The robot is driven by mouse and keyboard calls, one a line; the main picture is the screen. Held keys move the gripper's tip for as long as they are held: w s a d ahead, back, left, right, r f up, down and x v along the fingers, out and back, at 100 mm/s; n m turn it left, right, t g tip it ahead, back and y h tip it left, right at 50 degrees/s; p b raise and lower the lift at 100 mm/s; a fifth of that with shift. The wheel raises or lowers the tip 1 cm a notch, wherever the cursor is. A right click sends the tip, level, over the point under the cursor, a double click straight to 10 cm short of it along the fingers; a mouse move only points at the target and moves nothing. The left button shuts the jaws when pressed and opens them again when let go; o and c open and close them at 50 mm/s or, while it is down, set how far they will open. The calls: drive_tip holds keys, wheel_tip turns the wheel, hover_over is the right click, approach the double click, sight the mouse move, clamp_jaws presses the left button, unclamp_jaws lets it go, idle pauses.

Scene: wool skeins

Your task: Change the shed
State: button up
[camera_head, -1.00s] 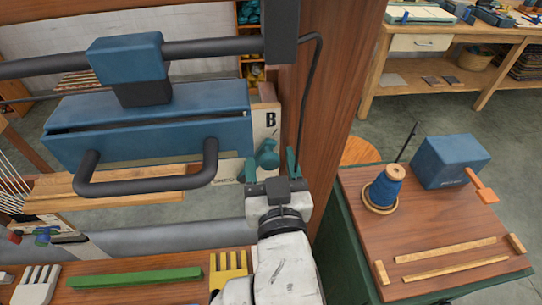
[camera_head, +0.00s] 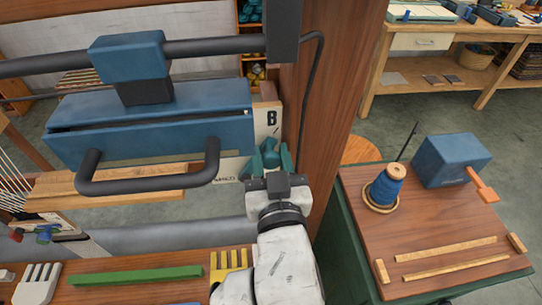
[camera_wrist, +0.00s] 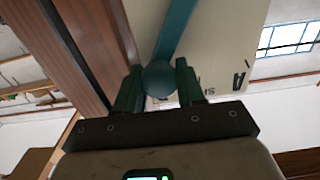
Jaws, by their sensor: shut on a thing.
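A cream plate (camera_head: 262,135) marked B stands at the right end of the blue loom beam; the wrist view shows a letter A on its other part (camera_wrist: 225,55). A teal lever (camera_wrist: 178,28) with a round knob (camera_wrist: 160,78) runs along this plate. In the wrist view the knob sits between the fingers of my gripper (camera_head: 268,160), which is shut on it. In the head view the fingers hide part of the knob. The lever's pivot is not clear to see.
A brown wooden post (camera_head: 338,75) and thin black rod stand close right of my gripper. A black handle (camera_head: 150,184) projects from the blue beam (camera_head: 160,125) at left. A side table (camera_head: 440,230) with a blue yarn cone (camera_head: 387,185) is farther right.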

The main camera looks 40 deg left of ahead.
clamp_jaws()
drive_tip(key=s+a+n, duration=0.6)
drive_tip(key=s+n, duration=0.1)
drive_tip(key=n, duration=0.5)
drive_tip(key=shift+s+a, duration=0.3)
drive_tip(key=shift+s, duration=0.1)
drive_tip(key=shift+f, duration=0.1)
idle(0.3)
drive_tip(key=o, duration=1.1)
unclamp_jaws()
drive_tip(key=v, duration=1)
drive_tip(key=shift+s+d, duration=0.25)
drive_tip(key=shift+s, duration=0.05)
